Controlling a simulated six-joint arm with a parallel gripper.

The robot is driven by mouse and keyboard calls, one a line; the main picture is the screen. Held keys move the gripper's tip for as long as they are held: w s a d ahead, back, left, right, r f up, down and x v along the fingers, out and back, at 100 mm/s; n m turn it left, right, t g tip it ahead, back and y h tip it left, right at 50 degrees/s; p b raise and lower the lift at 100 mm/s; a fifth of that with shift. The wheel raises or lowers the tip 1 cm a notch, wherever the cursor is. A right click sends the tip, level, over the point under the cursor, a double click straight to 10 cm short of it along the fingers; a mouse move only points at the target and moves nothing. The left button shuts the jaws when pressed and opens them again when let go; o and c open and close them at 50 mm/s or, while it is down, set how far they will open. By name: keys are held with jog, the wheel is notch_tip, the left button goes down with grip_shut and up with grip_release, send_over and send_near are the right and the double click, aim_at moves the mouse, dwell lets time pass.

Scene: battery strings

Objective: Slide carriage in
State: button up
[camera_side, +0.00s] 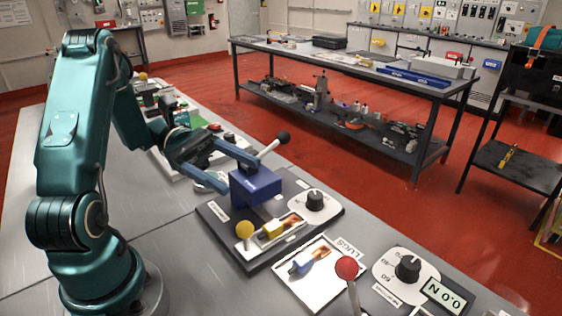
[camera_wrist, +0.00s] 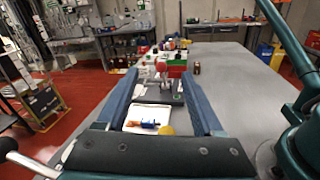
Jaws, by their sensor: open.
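A dark base plate (camera_side: 225,240) lies on the grey bench and carries a blue block (camera_side: 255,186). A carriage with a yellow block (camera_side: 273,229) sits in a light slot on its front part. A yellow ball knob (camera_side: 245,231) stands at the carriage's left end; a yellow ball (camera_wrist: 166,130) also shows low in the wrist view. My gripper (camera_side: 236,170) is open, its two long blue fingers above the back left of the plate, close to the blue block. I cannot tell whether they touch it. In the wrist view my gripper (camera_wrist: 159,74) shows no object clearly held.
A white tray (camera_side: 318,291) holds a small blue and orange lug (camera_side: 304,265). A red ball lever (camera_side: 347,268), a dial (camera_side: 408,267) and a display (camera_side: 444,297) stand at front right. A black ball lever (camera_side: 283,137) rises behind the blue block. Bare bench lies left.

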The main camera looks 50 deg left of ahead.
aim_at(251, 233)
notch_tip(251, 233, down, 11)
jog(key=shift+d, duration=0.1)
jog(key=shift+x, duration=2.55)
jog(key=shift+s, duration=0.1)
jog(key=shift+c, duration=0.2)
grip_shut()
